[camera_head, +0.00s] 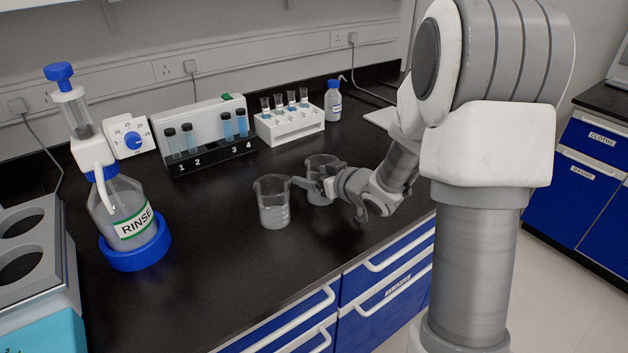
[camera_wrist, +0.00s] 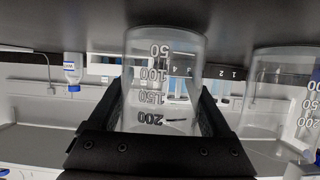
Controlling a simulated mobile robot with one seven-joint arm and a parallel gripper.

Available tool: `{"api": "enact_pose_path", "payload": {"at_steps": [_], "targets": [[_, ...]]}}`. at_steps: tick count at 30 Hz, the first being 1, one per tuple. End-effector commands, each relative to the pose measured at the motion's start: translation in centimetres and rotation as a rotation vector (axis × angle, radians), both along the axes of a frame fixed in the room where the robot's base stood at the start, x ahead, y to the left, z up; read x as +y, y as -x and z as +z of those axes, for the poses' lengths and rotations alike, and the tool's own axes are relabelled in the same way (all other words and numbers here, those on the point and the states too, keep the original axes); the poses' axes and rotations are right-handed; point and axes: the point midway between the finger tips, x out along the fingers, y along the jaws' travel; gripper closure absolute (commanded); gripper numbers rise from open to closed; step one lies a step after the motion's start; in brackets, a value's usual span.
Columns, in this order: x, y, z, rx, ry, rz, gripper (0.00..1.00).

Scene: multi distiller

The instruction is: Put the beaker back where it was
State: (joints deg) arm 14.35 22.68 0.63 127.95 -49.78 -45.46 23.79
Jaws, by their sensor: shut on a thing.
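A clear glass beaker (camera_head: 318,163) is between the fingers of my gripper (camera_head: 314,180), in the middle of the counter. My gripper is shut on it. In the wrist view this beaker (camera_wrist: 163,75) fills the middle, its scale marks upside down, with a dark finger on each side. A second clear beaker (camera_head: 273,205) stands upright on the counter just left of my gripper, and it shows at the right of the wrist view (camera_wrist: 275,100). I cannot tell whether the held beaker touches the counter; its lower part is partly hidden by my gripper.
Behind are a numbered vial rack (camera_head: 215,158), a white tube rack (camera_head: 290,125) and a small blue-capped bottle (camera_head: 333,103). A RINSE bottle (camera_head: 128,215) stands left in a blue ring. The black counter (camera_head: 210,270) is clear in front of the beakers.

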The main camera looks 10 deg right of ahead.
Motion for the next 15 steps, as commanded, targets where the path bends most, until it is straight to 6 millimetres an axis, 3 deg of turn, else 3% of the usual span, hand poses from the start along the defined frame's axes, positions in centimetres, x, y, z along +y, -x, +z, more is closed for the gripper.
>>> {"api": "enact_pose_path", "payload": {"at_steps": [11, 12, 15], "targets": [[0.00, 0.00, -0.45, -0.001, 0.000, 0.000, 0.88], [0.00, 0.01, -0.35, 0.000, 0.001, 0.000, 0.12], [0.01, 0.01, -0.33, 0.000, 0.001, 0.000, 0.00]]}}
